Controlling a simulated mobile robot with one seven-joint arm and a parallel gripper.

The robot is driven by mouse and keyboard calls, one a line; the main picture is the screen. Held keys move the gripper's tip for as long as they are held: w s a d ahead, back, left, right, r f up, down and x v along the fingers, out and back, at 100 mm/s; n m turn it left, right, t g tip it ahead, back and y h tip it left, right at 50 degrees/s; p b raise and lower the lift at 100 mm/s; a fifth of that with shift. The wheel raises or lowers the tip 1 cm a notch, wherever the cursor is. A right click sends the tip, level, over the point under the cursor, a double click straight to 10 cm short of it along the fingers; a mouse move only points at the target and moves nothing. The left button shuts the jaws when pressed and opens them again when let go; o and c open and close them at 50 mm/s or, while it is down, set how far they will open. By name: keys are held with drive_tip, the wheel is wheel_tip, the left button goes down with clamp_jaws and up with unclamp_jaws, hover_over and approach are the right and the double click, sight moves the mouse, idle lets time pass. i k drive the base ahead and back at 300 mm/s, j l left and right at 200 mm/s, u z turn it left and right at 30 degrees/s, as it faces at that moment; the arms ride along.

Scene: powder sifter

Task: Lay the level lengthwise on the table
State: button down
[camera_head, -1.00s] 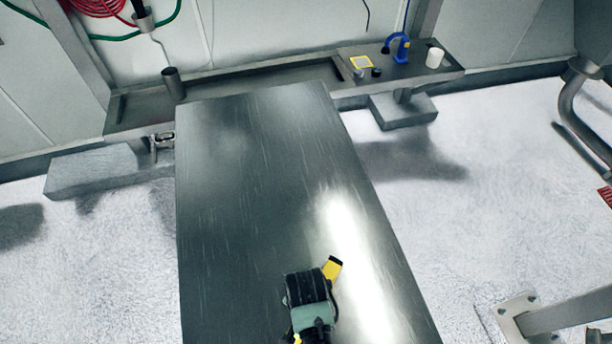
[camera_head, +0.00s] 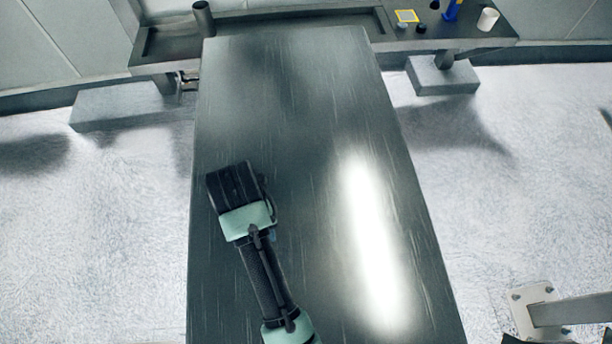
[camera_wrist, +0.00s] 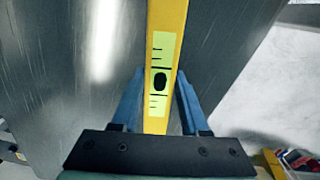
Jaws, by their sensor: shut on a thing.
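The yellow level (camera_wrist: 166,25) runs up the middle of the wrist view, with a pale green vial panel marked by a dark bubble and black lines. My gripper (camera_wrist: 158,88) is shut on it, with one blue finger on each side. In the head view my gripper's black housing (camera_head: 235,187) is over the left part of the table (camera_head: 290,110), and it hides the level there. The table is a long, dark, shiny metal top. I cannot tell whether the level touches it.
The table top around my arm is bare. Behind it runs a metal bench with a grey cylinder (camera_head: 203,18), a white cup (camera_head: 488,19), a yellow-edged square (camera_head: 407,16) and a blue tool (camera_head: 451,9). A metal frame (camera_head: 560,312) stands at the lower right.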

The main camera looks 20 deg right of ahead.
sight(324, 319)
drive_tip(key=z, duration=0.8)
drive_tip(key=k+l+z, duration=0.25)
drive_tip(key=k, duration=0.25)
